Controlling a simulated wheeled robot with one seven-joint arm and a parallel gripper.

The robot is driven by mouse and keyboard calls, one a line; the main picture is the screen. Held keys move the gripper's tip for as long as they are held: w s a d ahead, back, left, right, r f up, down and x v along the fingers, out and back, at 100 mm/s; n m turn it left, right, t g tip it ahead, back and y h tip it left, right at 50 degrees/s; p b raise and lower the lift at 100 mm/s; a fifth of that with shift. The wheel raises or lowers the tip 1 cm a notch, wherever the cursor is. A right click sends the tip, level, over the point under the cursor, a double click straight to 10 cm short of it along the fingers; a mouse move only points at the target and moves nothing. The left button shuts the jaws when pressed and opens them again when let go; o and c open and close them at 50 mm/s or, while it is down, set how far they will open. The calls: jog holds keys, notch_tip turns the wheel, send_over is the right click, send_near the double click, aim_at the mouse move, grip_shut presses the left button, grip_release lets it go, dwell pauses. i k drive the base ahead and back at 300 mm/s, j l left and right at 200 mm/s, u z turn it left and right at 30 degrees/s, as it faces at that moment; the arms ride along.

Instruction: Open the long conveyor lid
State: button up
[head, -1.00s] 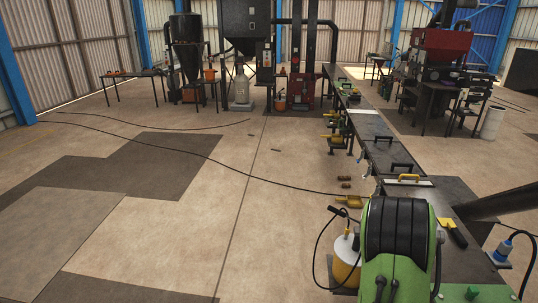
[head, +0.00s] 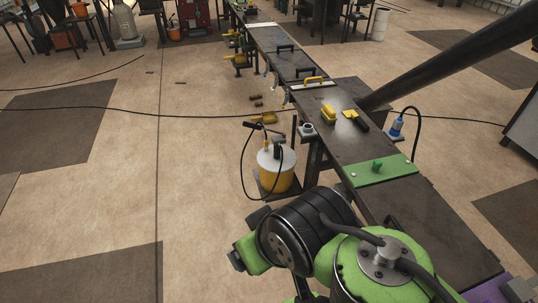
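The conveyor (head: 330,150) is a long dark run from the front right to the back. Dark flat lid sections cover its far part, one with a black handle (head: 285,47) and one with another black handle (head: 304,71). A pale strip with a yellow handle (head: 314,80) crosses it nearer to me. All these covers look flat and closed; I cannot tell which is the long lid. A green plate (head: 380,170) with a green knob crosses the near part. My green and black arm fills the bottom right and hides part of the near conveyor. My gripper is not in view.
A yellow brush (head: 328,113) and a black and yellow scraper (head: 356,119) lie on the conveyor. A white and yellow pot (head: 276,168) with a black hose stands left of it. A thick dark pipe (head: 450,55) slants over the right side. The floor at left is mostly clear.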

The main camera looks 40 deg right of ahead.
aim_at(411, 205)
jog(key=z, duration=1.9)
jog(key=i+j+z, duration=0.6)
jog(key=i+j, duration=0.05)
jog(key=j, duration=0.1)
